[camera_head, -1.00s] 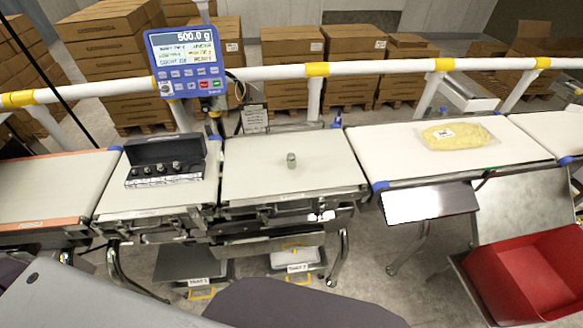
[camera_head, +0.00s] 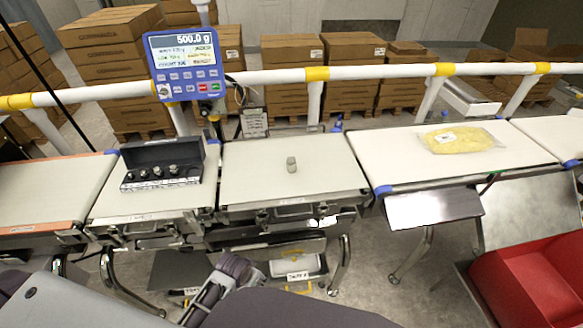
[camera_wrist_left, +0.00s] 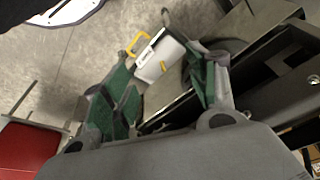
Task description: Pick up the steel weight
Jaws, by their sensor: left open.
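The steel weight (camera_head: 291,164), a small grey cylinder, stands upright on the middle weighing belt (camera_head: 325,178), with bare belt around it. My left gripper (camera_head: 226,278) shows at the bottom of the head view, below and in front of that belt, well apart from the weight. In the left wrist view its two green-padded fingers (camera_wrist_left: 165,75) are spread with nothing between them, above the floor and a white tray. The weight is not seen in the wrist view. My right gripper is not in view.
An open black case (camera_head: 163,180) with several small weights sits on the belt left of the steel weight. A blue display (camera_head: 187,65) reads 500.0 g. A yellow bag (camera_head: 458,139) lies on the right belt. A red bin (camera_head: 530,285) stands at lower right. A white rail runs behind.

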